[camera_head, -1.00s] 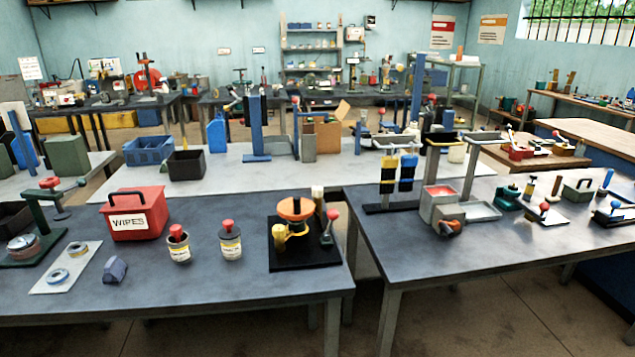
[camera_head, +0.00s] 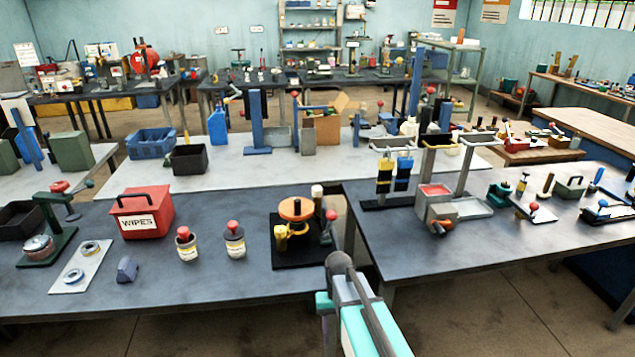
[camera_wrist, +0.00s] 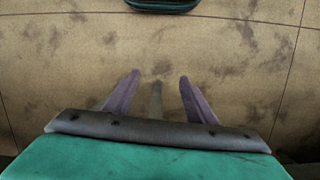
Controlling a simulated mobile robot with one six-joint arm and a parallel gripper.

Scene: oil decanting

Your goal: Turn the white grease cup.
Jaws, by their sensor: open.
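A small white-topped cup (camera_head: 317,191) on a post at the back of a black-based fixture (camera_head: 290,255) looks like the white grease cup. The fixture stands at the right end of the near left bench, with an orange wheel (camera_head: 296,209), a yellow cup-like part (camera_head: 281,238) and a red-knobbed lever (camera_head: 331,216). The wheel stands in front of the white cup's lower part. My gripper (camera_wrist: 159,78) shows two purple fingers in the wrist view, spread apart with nothing between them, over bare floor. The white cup is not in the wrist view.
A red wipes box (camera_head: 142,212) and two red-topped containers (camera_head: 187,245) (camera_head: 235,241) stand left of the fixture. A second bench (camera_head: 480,245) lies to the right, past a narrow gap. A dark green object (camera_wrist: 162,5) shows at the wrist view's top edge.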

